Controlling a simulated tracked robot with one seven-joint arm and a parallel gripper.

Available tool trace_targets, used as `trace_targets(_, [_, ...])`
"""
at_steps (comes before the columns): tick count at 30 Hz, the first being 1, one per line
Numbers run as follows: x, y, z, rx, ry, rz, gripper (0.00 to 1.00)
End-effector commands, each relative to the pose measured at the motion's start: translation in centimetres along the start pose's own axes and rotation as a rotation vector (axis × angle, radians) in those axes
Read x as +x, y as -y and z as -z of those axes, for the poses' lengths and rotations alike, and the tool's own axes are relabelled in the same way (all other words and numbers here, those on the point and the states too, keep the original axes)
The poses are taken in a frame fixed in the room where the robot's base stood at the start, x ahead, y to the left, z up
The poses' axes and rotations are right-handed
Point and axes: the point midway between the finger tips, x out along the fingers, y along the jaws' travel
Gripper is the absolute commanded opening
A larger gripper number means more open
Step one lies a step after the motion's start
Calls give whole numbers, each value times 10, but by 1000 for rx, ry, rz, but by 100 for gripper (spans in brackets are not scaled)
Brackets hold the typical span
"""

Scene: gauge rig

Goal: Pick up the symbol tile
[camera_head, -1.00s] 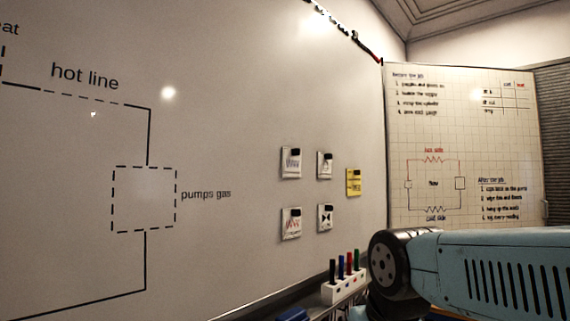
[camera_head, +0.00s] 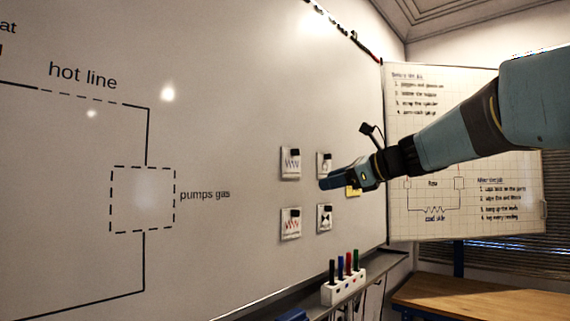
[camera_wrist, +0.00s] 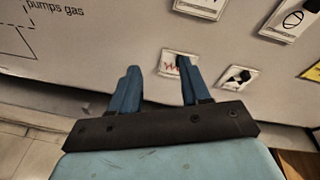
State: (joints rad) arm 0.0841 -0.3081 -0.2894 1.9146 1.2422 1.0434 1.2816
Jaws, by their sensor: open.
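Several white symbol tiles with dark tabs hang on the whiteboard: a blue zigzag tile (camera_head: 288,168), a circle tile (camera_head: 323,171), a red zigzag tile (camera_head: 291,228) and a bow-tie tile (camera_head: 324,224). A yellow tile (camera_head: 353,192) is partly hidden by my gripper (camera_head: 325,184). In the wrist view my gripper (camera_wrist: 158,65) is open and empty. There the red zigzag tile (camera_wrist: 170,66) lies beyond the fingertips, partly behind the right finger. The bow-tie tile (camera_wrist: 236,77) and circle tile (camera_wrist: 290,18) are to the right.
The whiteboard (camera_head: 225,110) carries a line diagram with a dashed box at left. A white pen holder (camera_head: 343,291) with several markers stands on the ledge below the tiles. A wooden table (camera_head: 480,298) is at lower right, below a second board (camera_head: 520,220).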

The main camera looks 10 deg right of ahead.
Motion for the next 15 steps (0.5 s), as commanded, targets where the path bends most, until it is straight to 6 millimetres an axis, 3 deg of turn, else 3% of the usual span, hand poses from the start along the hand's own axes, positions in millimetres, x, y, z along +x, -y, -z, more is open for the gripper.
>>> trace_targets(1, [-2, 22, -9, 91, 47, 30, 47])
trace_targets(3, [-6, 45, -22, 201, 111, 61, 47])
trace_targets(6, [-11, 67, -33, 308, 176, 85, 47])
trace_targets(11, [-9, 81, -42, 375, 219, 96, 47])
trace_targets(15, [11, 83, -46, 380, 222, 94, 47])
